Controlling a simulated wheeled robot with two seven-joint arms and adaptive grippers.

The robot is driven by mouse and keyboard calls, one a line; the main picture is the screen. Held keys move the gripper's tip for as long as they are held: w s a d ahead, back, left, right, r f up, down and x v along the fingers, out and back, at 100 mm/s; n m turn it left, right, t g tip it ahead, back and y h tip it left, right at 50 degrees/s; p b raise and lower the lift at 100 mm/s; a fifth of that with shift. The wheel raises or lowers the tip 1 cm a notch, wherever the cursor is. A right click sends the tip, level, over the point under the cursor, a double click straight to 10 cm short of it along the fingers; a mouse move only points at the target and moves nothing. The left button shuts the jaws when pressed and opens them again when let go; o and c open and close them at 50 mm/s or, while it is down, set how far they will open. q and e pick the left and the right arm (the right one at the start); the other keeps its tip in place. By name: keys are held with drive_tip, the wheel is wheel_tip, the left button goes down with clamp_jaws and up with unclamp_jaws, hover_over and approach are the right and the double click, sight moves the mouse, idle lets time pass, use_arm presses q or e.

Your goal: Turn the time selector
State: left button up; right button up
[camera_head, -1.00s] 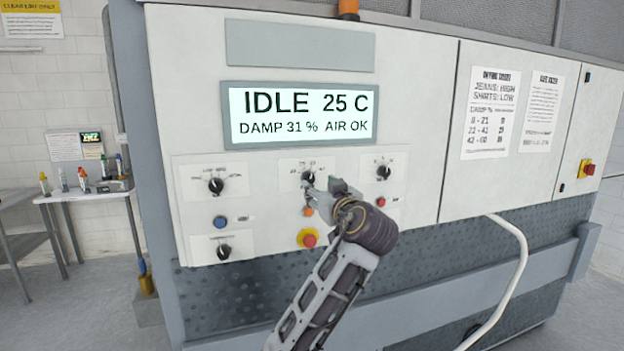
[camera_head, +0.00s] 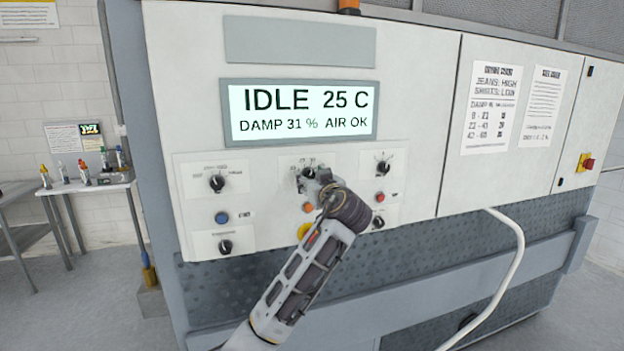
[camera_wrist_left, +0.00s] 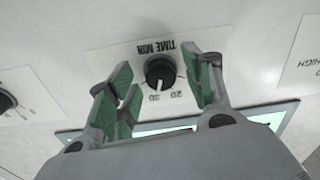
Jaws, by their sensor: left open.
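The time selector is a round black knob (camera_wrist_left: 160,71) on a white plate marked TIME MIN in the left wrist view. The lettering appears upside down there. A pale mark on the knob's lower edge lies near the 30. In the head view the selector (camera_head: 308,172) is at the middle of the panel, partly covered by my gripper. My left gripper (camera_head: 318,183) is open in front of it. In the left wrist view the green-padded fingers (camera_wrist_left: 157,78) stand on either side of the knob, with gaps. I cannot tell how deep they reach. My right gripper is not in view.
Other knobs sit to the left (camera_head: 217,183) and right (camera_head: 383,168). A blue button (camera_head: 221,218), an orange button (camera_head: 308,207) and a red button (camera_head: 379,197) are nearby. A yellow-based stop button (camera_head: 304,231) is partly behind my arm. The display (camera_head: 298,113) reads IDLE.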

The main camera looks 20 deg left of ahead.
use_arm(q)
drive_tip(key=c, duration=1)
drive_tip(key=shift+m, duration=0.4)
drive_tip(key=shift+f+b, duration=0.1)
drive_tip(key=shift+b, duration=0.25)
drive_tip(key=shift+m, duration=1.1)
drive_tip(key=m, duration=0.3)
drive_tip(key=shift+m, duration=1)
